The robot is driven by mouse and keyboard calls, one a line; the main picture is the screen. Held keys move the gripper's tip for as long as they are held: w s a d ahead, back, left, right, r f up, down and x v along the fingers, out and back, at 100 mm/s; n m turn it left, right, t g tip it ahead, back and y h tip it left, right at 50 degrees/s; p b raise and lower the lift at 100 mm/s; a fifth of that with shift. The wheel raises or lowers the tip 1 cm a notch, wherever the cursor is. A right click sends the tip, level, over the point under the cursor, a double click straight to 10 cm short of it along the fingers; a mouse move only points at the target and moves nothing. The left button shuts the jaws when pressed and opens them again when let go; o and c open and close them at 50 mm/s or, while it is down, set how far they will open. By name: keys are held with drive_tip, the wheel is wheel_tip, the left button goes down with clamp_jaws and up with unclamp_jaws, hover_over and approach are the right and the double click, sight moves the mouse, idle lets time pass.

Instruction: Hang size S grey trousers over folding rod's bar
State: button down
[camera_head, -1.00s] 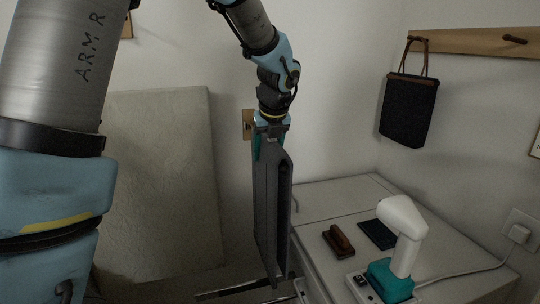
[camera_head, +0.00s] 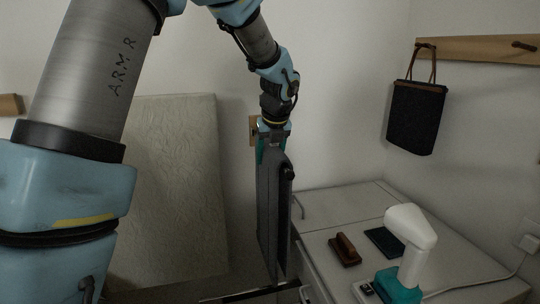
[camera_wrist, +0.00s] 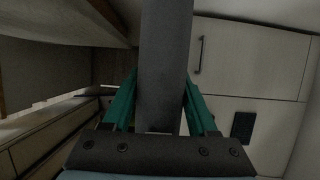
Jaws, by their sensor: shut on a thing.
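The grey trousers (camera_head: 269,215) hang down, folded long and narrow, from my gripper (camera_head: 271,142) in the head view. My gripper points down and its green fingers are shut on the trousers' top. In the wrist view the grey cloth (camera_wrist: 165,60) runs between the two green fingers and covers the middle of the picture. A thin dark bar (camera_head: 250,294), perhaps the folding rod's, shows at the bottom edge of the head view, near the trousers' lower end. Whether the cloth touches it I cannot tell. The size label is not visible.
A pale cabinet (camera_head: 335,206) stands close right of the trousers. On it are a brown brush (camera_head: 344,250), a dark flat pad (camera_head: 384,241) and a white-and-teal device (camera_head: 409,240). A black bag (camera_head: 415,115) hangs from a wall rack. A pale panel (camera_head: 170,190) leans at left.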

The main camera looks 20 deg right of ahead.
drive_tip(key=shift+c, duration=0.5)
unclamp_jaws()
